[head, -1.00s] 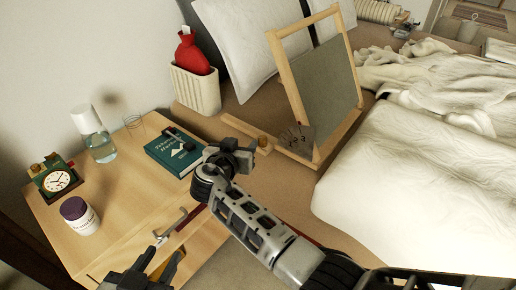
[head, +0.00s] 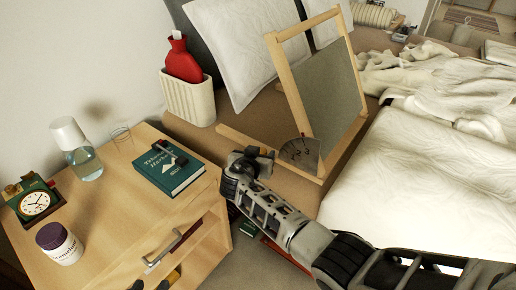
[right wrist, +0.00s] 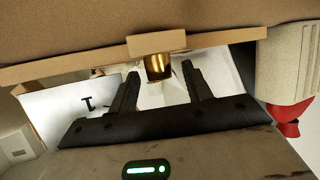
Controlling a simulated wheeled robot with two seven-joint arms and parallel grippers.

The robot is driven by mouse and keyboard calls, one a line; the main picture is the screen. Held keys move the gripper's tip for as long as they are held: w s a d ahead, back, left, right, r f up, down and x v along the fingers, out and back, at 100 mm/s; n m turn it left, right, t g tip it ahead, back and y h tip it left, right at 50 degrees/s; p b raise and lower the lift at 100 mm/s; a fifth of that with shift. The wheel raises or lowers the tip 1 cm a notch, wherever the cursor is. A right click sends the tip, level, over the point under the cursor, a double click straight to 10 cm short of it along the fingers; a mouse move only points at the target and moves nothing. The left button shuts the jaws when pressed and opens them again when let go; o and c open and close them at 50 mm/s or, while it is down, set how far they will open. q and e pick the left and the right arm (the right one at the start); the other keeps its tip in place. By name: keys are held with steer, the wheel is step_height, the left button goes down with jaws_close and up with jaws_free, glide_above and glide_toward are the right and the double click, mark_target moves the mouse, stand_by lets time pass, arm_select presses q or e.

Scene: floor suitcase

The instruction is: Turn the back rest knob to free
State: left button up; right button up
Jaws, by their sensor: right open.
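The back rest (head: 331,92), a wooden frame with grey cloth, stands tilted up on the bed. A fan-shaped dial plate (head: 300,153) with small figures is at its lower corner; its setting is too small to read. The brass-coloured knob (right wrist: 157,66) shows in the right wrist view, under a wooden rail. My right gripper (right wrist: 160,70) is open, its fingers on either side of the knob, with gaps visible. In the head view my right gripper (head: 252,160) hides the knob.
The bedside cabinet (head: 110,228) at left carries a green book (head: 170,172), carafe (head: 84,158), clock (head: 35,204) and jar (head: 58,243). A white ribbed holder (head: 188,98) with a red hot-water bottle (head: 181,62) stands behind. White bedding (head: 420,180) lies at right.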

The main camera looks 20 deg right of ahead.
steer(key=shift+x, duration=1.1)
arm_select(q)
steer(key=shift+w+d+f, duration=0.15)
steer(key=shift+w+f, duration=0.25)
steer(key=shift+w, duration=0.15)
arm_select(e)
steer(key=c, duration=1)
steer(key=shift+o, duration=0.2)
